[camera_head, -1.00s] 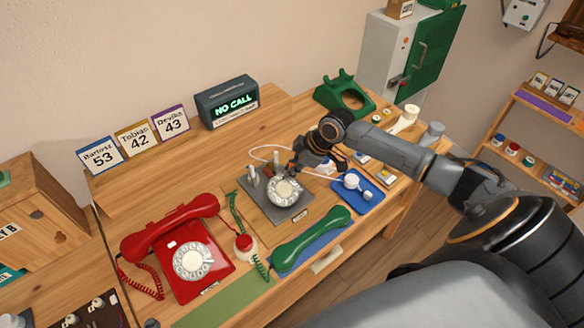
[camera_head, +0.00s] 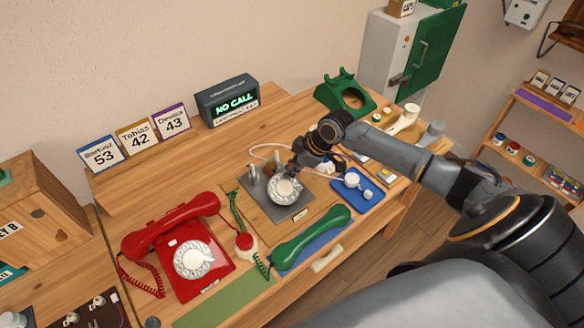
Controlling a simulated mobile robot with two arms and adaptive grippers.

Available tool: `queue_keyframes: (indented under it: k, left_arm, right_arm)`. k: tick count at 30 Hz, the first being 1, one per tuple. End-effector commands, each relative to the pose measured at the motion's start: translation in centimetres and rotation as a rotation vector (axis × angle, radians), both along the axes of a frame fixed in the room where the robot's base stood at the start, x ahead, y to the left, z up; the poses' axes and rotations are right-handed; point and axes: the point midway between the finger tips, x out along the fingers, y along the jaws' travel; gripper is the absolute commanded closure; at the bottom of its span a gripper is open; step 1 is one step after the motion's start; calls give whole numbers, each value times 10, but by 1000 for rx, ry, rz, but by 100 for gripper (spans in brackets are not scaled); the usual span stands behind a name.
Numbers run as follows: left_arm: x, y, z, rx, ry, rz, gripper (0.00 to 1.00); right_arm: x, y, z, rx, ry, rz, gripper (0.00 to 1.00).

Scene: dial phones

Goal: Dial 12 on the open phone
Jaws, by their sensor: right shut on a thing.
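The open phone is a grey metal chassis (camera_head: 262,203) on a wooden board, with a white rotary dial (camera_head: 284,191) on it. Its green shell (camera_head: 333,97) stands at the back, and its green handset (camera_head: 312,238) lies in front on a blue mat. My right gripper (camera_head: 294,172) reaches down from the right to the dial's upper edge. It is shut on what looks like the dial's rim; the fingertips are small and partly hidden. The display (camera_head: 228,101) reads "NO CALL". My left gripper is out of view.
A red phone (camera_head: 205,240) with its handset on stands to the left. A red button (camera_head: 244,242) sits between the phones. A blue tray (camera_head: 372,198) with small white parts lies to the right. Number cards (camera_head: 137,138) stand behind, reading 53, 42 and 43.

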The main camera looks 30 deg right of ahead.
Motion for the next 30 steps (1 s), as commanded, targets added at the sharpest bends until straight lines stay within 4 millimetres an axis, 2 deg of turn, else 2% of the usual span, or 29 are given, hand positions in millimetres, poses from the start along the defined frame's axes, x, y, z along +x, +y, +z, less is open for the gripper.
queue_keyframes:
  k: [11,21,30]
  left_arm:
    - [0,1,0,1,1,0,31]
    - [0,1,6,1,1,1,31]
    - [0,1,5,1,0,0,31]
  right_arm:
    - [0,0,-1,0,0,0,100]
    - [-10,-6,-5,-1,2,-1,100]
    - [-10,-6,-6,0,1,-1,100]
